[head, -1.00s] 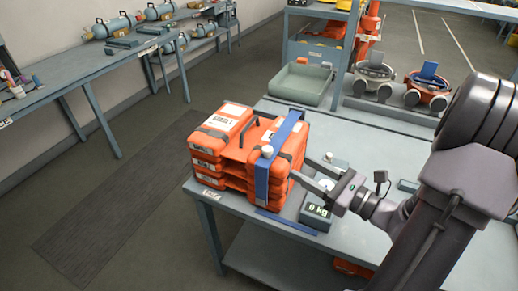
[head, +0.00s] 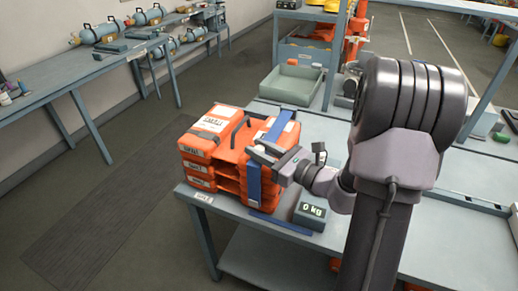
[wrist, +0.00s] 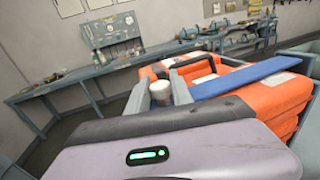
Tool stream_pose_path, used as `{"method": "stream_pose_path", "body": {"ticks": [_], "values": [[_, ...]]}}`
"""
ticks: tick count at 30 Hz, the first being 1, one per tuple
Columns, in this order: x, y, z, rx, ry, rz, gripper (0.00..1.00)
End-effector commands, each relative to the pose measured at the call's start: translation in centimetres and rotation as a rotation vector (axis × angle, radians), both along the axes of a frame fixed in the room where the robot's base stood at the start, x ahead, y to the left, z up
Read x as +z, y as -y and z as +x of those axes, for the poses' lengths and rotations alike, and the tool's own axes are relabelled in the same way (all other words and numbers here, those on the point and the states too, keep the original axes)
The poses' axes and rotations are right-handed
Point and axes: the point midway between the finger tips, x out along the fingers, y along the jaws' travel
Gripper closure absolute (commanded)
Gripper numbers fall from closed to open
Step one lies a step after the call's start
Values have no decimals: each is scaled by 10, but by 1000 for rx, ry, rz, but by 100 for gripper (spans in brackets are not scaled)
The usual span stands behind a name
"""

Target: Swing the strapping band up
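The blue strapping band (head: 279,128) lies over the top and down the near face of a stack of orange cases (head: 215,145) on the table. In the wrist view the band (wrist: 245,78) runs along the top of an orange case (wrist: 275,98). My gripper (head: 262,152) is at the band's top front edge. In the wrist view its fingers (wrist: 160,90) stand on either side of a white knob (wrist: 160,93). I cannot tell whether they press on it. The head view hides the knob behind my gripper.
A dark box reading 0 kg (head: 312,213) sits right of the stack. A blue strip (head: 284,224) lies along the table's front edge. A grey-green tray (head: 292,84) stands behind. A bench (head: 60,83) with cylinders is along the left wall.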

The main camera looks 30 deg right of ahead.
Motion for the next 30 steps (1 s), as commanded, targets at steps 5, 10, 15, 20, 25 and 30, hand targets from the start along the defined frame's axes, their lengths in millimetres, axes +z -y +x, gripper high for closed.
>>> {"method": "stream_pose_path", "body": {"ticks": [5, 10, 15, 20, 25, 30], "values": [[0, 0, 0, 0, 0, 0, 100], [0, 0, 0, 0, 0, 0, 100], [0, 0, 0, 0, 0, 0, 100], [0, 0, 0, 0, 0, 0, 100], [0, 0, 0, 0, -1, 0, 100], [0, 0, 0, 0, -1, 0, 100]]}}
